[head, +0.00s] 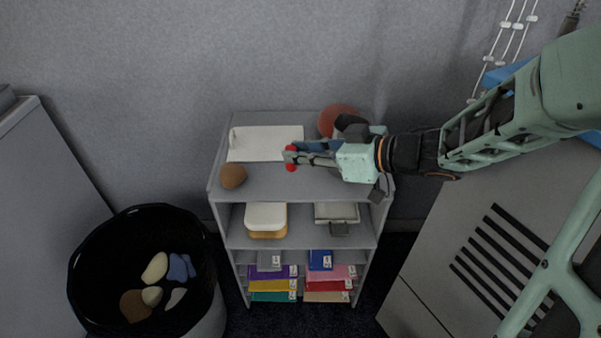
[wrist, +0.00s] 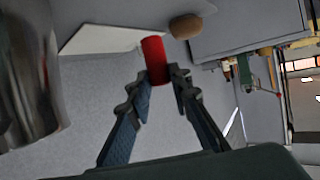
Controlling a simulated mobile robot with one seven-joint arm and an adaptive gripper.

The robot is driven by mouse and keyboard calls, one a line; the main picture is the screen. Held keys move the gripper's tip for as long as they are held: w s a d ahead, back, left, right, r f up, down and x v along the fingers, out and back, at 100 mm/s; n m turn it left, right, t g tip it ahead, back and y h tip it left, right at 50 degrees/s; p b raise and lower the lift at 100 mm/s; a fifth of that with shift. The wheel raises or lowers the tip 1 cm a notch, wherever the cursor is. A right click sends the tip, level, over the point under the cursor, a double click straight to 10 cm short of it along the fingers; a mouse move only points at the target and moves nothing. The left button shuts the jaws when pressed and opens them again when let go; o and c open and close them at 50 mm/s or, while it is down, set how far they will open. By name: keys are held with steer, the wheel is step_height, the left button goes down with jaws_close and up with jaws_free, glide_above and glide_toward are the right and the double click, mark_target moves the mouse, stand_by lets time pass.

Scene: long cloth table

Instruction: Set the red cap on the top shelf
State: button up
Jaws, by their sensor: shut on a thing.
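The red cap (head: 291,166) is a small red cylinder held between the fingertips of my gripper (head: 300,156). It also shows in the wrist view (wrist: 155,58), pinched between the two finger ends (wrist: 163,78). The shelf unit is grey, and its top shelf (head: 270,187) lies beneath my gripper in the head view. The cap shows over the middle of that top shelf. I cannot tell whether it touches the surface. Part of the cap is hidden by the fingers in the head view.
On the top shelf are a white flat item (head: 265,143), a brown round object (head: 232,176) and a reddish round object (head: 335,118) behind my gripper. Lower shelves hold containers (head: 266,216) and books (head: 273,284). A black basket (head: 95,290) stands left. The top shelf's front middle is bare.

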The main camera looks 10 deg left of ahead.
steer(key=shift+f+b, duration=1.3)
steer(key=shift+f, duration=1.25)
steer(key=shift+f, duration=0.15)
steer(key=o, duration=0.8)
steer(key=shift+o, duration=0.2)
steer(key=shift+d+r, duration=0.2)
steer(key=shift+r, duration=0.15)
steer(key=p+v, duration=0.5)
steer(key=v, duration=0.6)
steer(key=shift+d, duration=0.25)
steer(key=shift+s+r, duration=0.1)
